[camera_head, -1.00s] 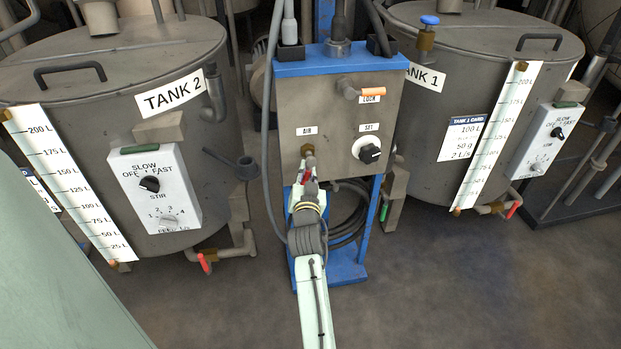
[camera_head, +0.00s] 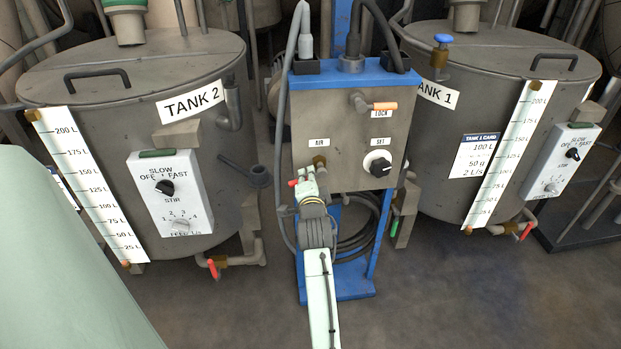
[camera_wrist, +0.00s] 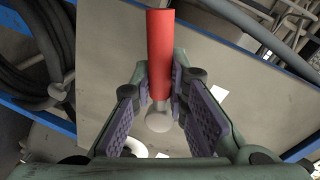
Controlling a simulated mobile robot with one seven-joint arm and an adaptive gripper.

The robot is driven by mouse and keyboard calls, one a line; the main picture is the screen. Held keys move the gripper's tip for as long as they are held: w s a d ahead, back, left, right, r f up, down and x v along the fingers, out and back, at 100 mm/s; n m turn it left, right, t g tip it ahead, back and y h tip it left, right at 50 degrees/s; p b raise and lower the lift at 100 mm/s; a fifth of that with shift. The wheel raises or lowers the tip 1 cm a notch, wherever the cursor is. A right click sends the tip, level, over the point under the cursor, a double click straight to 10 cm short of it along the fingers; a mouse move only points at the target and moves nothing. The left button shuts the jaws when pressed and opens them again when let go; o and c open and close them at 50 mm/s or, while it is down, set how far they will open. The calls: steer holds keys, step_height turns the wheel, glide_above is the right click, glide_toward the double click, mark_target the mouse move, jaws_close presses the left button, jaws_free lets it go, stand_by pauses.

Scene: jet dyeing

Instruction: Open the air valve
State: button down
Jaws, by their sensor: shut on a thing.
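The air valve sits under the AIR label (camera_head: 318,143) on the grey panel of the blue-framed stand. Its brass fitting (camera_head: 319,160) shows above my gripper (camera_head: 306,185). The valve's red handle (camera_head: 292,183) sticks out left of my gripper in the head view. In the wrist view the red handle (camera_wrist: 160,45) lies between the purple-padded fingers of my gripper (camera_wrist: 161,88), which are shut on it. A pale rounded metal part (camera_wrist: 158,118) shows below the handle there. The fingers partly hide the lever in the head view.
Tank 2 (camera_head: 100,90) stands left and tank 1 (camera_head: 440,150) right. A coiled hose (camera_head: 355,235) hangs below the panel. Floor at lower right is clear.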

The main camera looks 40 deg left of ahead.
steer(key=shift+s+a+r+m+g+y+p, duration=0.1)
steer(key=shift+r+m+p, duration=0.2)
steer(key=shift+m, duration=0.25)
steer(key=shift+w+d+r+m+g+y+p, duration=0.15)
steer(key=shift+m+p, duration=0.1)
steer(key=shift+m, duration=0.25)
steer(key=shift+s+a+r+m+g+y+p, duration=0.15)
steer(key=shift+r+m+p, duration=0.15)
steer(key=shift+m, duration=0.25)
steer(key=c, duration=1.6)
jaws_free()
steer(key=shift+o, duration=0.2)
steer(key=v, duration=1.2)
